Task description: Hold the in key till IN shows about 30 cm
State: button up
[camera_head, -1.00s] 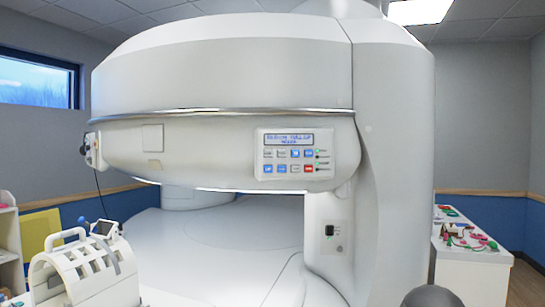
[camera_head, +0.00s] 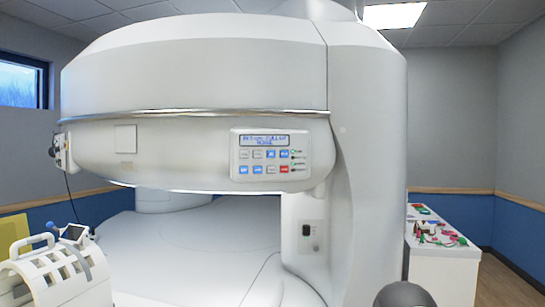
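The control panel (camera_head: 270,155) is on the front of the white open magnet (camera_head: 195,75), on the right part of its upper body. I cannot tell which key is the in key. The white table surface (camera_head: 185,245) lies under the upper body. My gripper is not in view.
A white slotted coil with a handle (camera_head: 55,278) stands at the lower left, with a small screen device (camera_head: 74,233) behind it. A white cabinet (camera_head: 440,250) with colourful items is at the right. A dark rounded shape (camera_head: 404,294) is at the bottom edge. Floor shows at right.

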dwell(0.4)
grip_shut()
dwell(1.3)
